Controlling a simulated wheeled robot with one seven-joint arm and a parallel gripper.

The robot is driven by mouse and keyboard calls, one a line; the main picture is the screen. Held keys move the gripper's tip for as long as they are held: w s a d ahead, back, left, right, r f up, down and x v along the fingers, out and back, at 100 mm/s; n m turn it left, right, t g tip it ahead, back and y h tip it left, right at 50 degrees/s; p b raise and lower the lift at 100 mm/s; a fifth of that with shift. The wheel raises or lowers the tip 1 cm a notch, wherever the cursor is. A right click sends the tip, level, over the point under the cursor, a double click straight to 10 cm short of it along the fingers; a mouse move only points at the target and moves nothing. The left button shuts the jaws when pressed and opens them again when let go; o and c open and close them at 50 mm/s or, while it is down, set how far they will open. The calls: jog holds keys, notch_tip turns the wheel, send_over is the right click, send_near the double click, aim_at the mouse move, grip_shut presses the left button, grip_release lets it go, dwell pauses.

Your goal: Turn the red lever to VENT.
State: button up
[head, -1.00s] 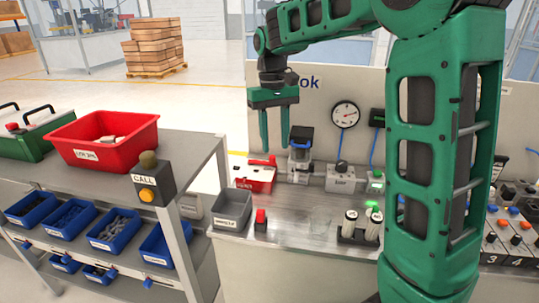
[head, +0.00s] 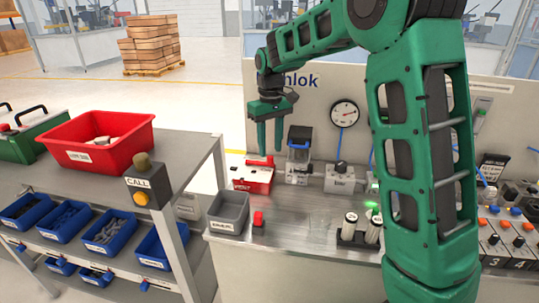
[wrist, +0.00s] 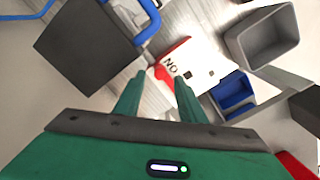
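The red lever (head: 260,161) sits on top of a small red-and-white box at the back left of the bench. I cannot tell the height gap.
A dark block with a blue handle (wrist: 95,35) is close on the left in the wrist view; it seems to be the blue-topped unit (head: 299,146) right of my fingers. A grey bin (head: 228,212) and red button (head: 258,219) are in front. A gauge (head: 344,113) is behind.

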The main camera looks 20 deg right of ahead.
aim_at(270, 157)
jog(key=shift+f, duration=1.6)
grip_shut()
